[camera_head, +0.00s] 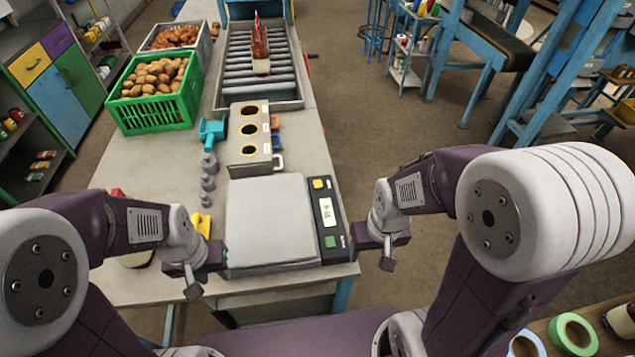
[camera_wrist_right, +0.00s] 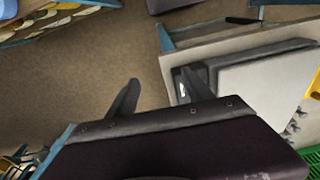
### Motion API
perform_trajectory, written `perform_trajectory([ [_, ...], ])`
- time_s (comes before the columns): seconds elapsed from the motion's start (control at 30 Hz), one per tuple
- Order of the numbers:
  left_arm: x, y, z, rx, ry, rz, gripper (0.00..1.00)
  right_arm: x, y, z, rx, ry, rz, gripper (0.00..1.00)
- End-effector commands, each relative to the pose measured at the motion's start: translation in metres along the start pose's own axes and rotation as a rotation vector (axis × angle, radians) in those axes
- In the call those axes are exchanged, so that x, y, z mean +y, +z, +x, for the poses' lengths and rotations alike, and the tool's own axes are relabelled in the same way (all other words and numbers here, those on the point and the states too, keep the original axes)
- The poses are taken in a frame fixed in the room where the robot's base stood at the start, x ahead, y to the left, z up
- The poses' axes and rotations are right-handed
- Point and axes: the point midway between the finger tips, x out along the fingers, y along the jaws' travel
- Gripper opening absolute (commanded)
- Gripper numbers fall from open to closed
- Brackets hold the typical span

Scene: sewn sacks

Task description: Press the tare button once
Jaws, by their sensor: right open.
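A bench scale with a light grey plate (camera_head: 270,222) sits at the near end of the table. Its dark control panel (camera_head: 328,217) on the right side has a lit display, a yellow button (camera_head: 318,184) at the far end and a green button (camera_head: 330,242) at the near end. The button labels are too small to read. My right gripper (camera_head: 376,252) is open and empty, just right of the panel. In the right wrist view its fingers (camera_wrist_right: 160,95) are apart, one overlapping the panel. My left gripper (camera_head: 205,276) is at the plate's left edge; its opening is unclear.
A holed box (camera_head: 250,165), grey weights (camera_head: 209,178) and a blue tool (camera_head: 211,131) lie beyond the scale. Floor is open right of the table.

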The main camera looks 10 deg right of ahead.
Motion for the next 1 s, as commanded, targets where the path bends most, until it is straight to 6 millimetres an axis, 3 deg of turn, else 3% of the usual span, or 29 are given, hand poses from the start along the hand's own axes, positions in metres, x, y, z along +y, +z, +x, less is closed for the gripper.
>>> perform_trajectory([
  [0.03, 0.0, 0.0, 0.0, 0.0, 0.0, 0.0, 0.36, 0.0, 0.0, 0.0, 0.0, 0.0, 0.0, 0.42],
  [0.2, 0.0, 0.0, 0.0, 0.0, 0.0, 0.0, 0.36, 0.0, 0.0, 0.0, 0.0, 0.0, 0.0, 0.0],
  [1.0, 0.0, 0.0, 0.0, 0.0, 0.0, 0.0, 0.36, 0.0, 0.0, 0.0, 0.0, 0.0, 0.0, 0.0],
])
